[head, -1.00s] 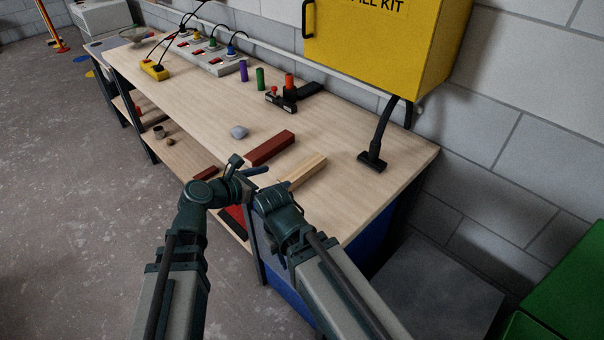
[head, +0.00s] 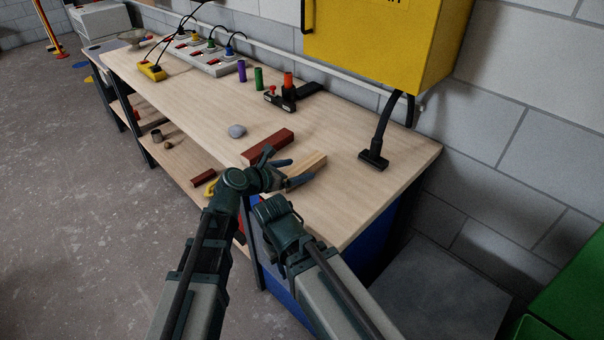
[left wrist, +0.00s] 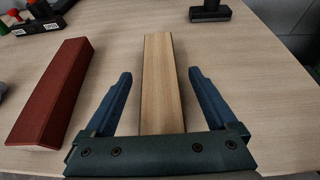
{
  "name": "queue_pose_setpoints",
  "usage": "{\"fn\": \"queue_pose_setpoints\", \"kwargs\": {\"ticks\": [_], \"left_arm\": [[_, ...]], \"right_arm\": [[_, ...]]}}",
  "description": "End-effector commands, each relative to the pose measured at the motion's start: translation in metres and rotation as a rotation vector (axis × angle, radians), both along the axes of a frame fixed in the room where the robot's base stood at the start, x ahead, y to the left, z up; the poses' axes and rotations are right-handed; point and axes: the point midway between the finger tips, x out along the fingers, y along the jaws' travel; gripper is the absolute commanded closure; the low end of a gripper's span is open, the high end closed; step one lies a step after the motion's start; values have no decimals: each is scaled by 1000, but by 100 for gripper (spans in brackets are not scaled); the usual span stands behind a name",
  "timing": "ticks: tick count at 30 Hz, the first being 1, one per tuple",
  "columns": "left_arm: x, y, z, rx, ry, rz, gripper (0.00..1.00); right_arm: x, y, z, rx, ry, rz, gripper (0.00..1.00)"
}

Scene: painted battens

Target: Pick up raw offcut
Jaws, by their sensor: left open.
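The raw offcut, a bare pale wood batten (head: 311,161), lies flat on the workbench near its front edge. In the left wrist view the raw offcut (left wrist: 160,85) runs lengthwise between the two blue fingers, with bare space on both sides. My left gripper (head: 291,163) is open over its near part; the fingers (left wrist: 160,74) show no contact. Its near end is hidden behind the gripper body. My right arm is in the head view beside the left one, but its gripper does not show.
A dark red batten (head: 276,142) lies just left of the offcut, close to the left finger; it also shows in the left wrist view (left wrist: 55,92).

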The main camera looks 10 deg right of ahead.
Motion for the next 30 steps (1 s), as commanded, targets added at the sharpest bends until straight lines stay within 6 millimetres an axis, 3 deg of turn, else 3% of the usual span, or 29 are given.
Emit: {"fn": "queue_pose_setpoints", "kwargs": {"ticks": [4,11,26,30], "left_arm": [[12,-15,-10,0,0,0,9],[12,-16,-8,0,0,1,9],[12,-16,-8,0,0,0,99],[12,-16,-8,0,0,1,100]], "right_arm": [[0,0,-10,0,0,0,70],[0,0,-8,0,0,0,70],[0,0,-8,0,0,0,70],[0,0,-8,0,0,0,70]]}}
